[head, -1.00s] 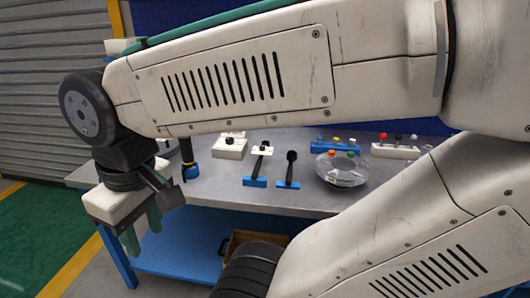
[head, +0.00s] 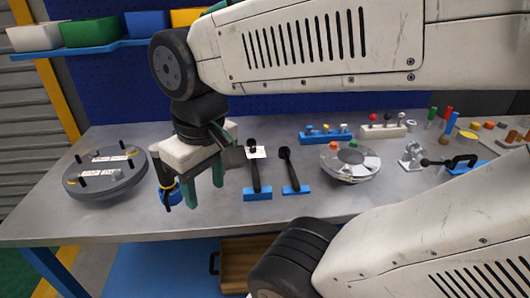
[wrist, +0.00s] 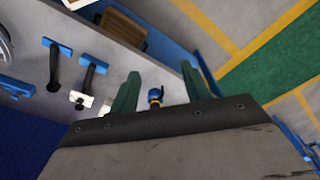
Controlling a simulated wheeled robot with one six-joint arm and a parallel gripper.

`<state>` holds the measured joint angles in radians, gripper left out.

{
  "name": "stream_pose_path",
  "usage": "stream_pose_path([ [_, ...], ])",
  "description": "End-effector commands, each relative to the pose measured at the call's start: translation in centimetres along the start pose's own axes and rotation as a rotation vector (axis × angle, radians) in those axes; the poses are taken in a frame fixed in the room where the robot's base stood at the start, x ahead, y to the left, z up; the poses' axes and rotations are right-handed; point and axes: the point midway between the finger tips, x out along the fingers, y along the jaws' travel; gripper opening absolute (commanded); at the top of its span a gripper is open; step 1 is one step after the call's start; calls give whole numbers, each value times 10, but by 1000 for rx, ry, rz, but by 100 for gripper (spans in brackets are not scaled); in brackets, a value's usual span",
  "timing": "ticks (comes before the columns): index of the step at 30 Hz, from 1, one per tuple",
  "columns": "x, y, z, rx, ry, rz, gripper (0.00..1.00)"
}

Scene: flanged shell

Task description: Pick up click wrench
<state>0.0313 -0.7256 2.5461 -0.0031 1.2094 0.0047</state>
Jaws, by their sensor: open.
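Two long black wrench-like tools stand on blue bases on the grey bench. The left one (head: 255,172) has a white card by its far end; the right one (head: 289,170) has a rounded dark head. I cannot tell which is the click wrench. In the wrist view, the left tool (wrist: 87,77) and the right tool (wrist: 54,66) lie left of my fingers. My gripper (head: 204,188) is open and empty, its green fingers pointing down, left of both tools. In the wrist view, my gripper (wrist: 160,70) has a blue, yellow and black tool (wrist: 155,97) showing between its fingers.
A round grey flange (head: 105,178) lies farther left. A clear round shell (head: 350,163), a blue rack (head: 326,135) and a white rack (head: 383,131) stand to the right. The bench front centre is bare.

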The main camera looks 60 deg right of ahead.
Motion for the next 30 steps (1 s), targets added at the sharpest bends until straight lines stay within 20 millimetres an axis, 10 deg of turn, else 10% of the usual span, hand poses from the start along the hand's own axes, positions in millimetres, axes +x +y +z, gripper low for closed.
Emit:
stream_pose_path([
  [8, 26, 62, -68, 248, -43, 20, 47],
  [15, 74, 153, -113, 502, -75, 34, 47],
  [24, 144, 264, -118, 759, -102, 42, 47],
  [30, 167, 295, -112, 828, -107, 44, 47],
])
